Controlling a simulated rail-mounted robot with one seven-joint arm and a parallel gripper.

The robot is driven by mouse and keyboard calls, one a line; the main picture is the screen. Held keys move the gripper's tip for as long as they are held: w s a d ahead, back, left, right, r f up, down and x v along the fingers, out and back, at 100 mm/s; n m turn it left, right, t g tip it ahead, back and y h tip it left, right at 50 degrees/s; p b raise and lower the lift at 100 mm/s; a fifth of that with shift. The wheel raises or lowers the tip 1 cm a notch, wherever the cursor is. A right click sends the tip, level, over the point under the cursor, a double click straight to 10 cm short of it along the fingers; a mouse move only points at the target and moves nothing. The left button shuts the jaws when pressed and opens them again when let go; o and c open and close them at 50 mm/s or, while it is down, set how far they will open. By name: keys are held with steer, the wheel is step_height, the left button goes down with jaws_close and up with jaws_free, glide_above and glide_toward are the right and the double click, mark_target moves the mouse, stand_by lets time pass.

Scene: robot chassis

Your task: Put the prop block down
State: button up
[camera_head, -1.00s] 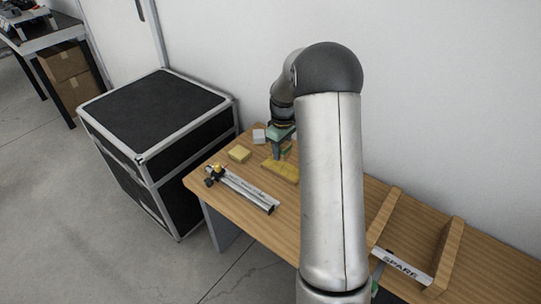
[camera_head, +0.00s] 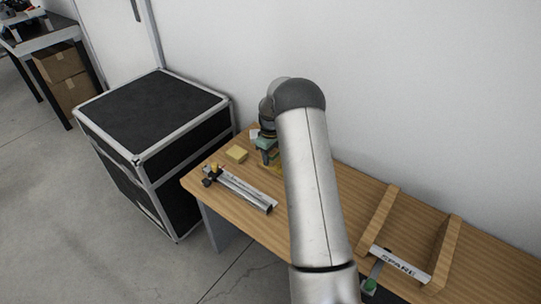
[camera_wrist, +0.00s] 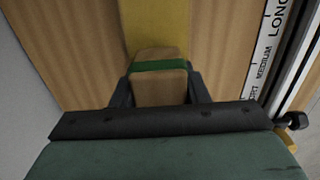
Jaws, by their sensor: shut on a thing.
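My gripper (camera_wrist: 160,93) is shut on a wooden block with a green band (camera_wrist: 159,88), which I take to be the prop block. The block sits between the two dark fingers in the wrist view. Past the block lies a yellow bar (camera_wrist: 157,24) on the wooden table. I cannot tell whether the block touches the bar or the table. In the head view my gripper (camera_head: 268,154) is low over the far left part of the table, and my arm hides most of the yellow bar and the held block.
A metal rail (camera_head: 245,190) with a printed length scale lies left of my gripper. Wooden rails with a SPARE strip (camera_head: 399,263) stand at the right. A black case (camera_head: 150,115) adjoins the table's left end.

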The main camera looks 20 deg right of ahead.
steer(key=shift+f, duration=0.15)
steer(key=o, duration=1)
